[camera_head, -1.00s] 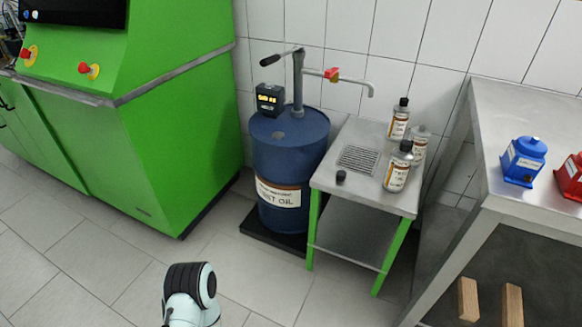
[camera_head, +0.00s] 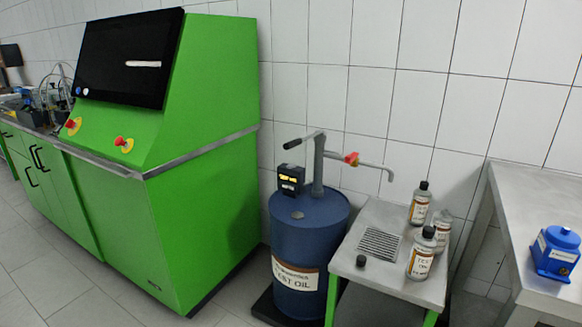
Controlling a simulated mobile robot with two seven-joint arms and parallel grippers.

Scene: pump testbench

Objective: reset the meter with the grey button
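The meter (camera_head: 291,179) is a small black box with a lit yellow display, standing on top of the blue oil drum (camera_head: 309,243) at its back left. Its grey button is too small to make out. A hand pump (camera_head: 319,160) with a dark handle, a red-and-yellow valve and a grey spout rises from the drum beside the meter. Neither of my grippers is in view.
A small steel side table (camera_head: 390,283) right of the drum holds several bottles, a drain grille and a black cap (camera_head: 361,261). A green test bench (camera_head: 200,225) stands left. A steel workbench (camera_head: 520,205) with a blue container (camera_head: 556,253) stands right.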

